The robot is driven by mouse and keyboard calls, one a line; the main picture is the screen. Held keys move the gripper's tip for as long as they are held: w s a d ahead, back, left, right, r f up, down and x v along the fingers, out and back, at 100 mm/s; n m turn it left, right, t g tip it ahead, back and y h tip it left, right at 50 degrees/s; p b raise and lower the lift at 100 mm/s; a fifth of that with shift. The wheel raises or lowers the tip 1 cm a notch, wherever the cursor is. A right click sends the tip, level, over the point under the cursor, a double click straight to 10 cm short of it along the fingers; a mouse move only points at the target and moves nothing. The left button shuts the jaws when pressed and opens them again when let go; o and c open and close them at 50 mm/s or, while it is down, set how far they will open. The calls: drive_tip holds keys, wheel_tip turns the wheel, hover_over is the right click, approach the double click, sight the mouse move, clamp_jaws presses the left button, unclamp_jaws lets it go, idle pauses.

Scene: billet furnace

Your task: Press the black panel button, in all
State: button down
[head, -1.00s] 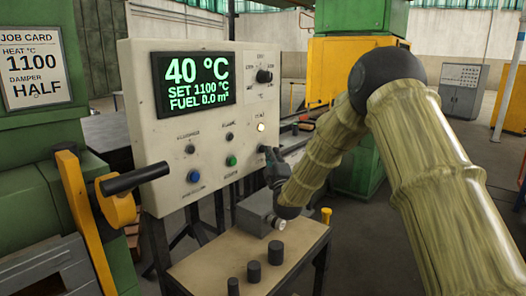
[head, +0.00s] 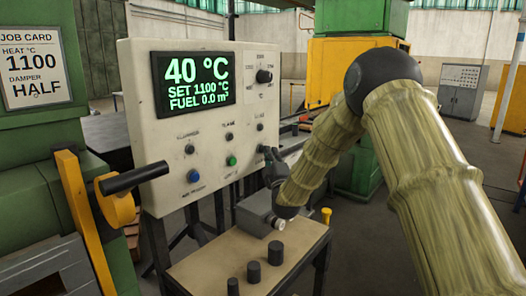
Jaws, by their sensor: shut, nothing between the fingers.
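The white control panel (head: 146,126) stands left of centre, with a screen (head: 194,83) reading 40 °C, SET 1100 °C, FUEL 0.0 m³. A blue button (head: 193,176) and a green button (head: 231,160) show in its lower row. My gripper (head: 267,153) is shut and empty, its tip at the right end of that row. The black button cannot be told apart from the dark fingertips there, and contact cannot be seen clearly. The small lamp (head: 260,127) above my fingertips is dark.
A black knob (head: 264,76) sits beside the screen. A small table (head: 205,268) below the panel bears a grey box (head: 256,214) and several dark cylinders. A yellow lever with a black handle (head: 136,179) juts out at the left. A job card (head: 34,65) reads 1100, damper HALF.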

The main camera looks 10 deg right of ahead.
drive_tip(key=shift+s, duration=0.1)
drive_tip(key=shift+s+d, duration=0.45)
drive_tip(key=shift+s, duration=0.1)
drive_tip(key=s+d, duration=0.1)
drive_tip(key=s, duration=0.1)
drive_tip(key=s+d+b, duration=0.1)
drive_tip(key=s+d, duration=0.1)
idle(0.6)
idle(0.4)
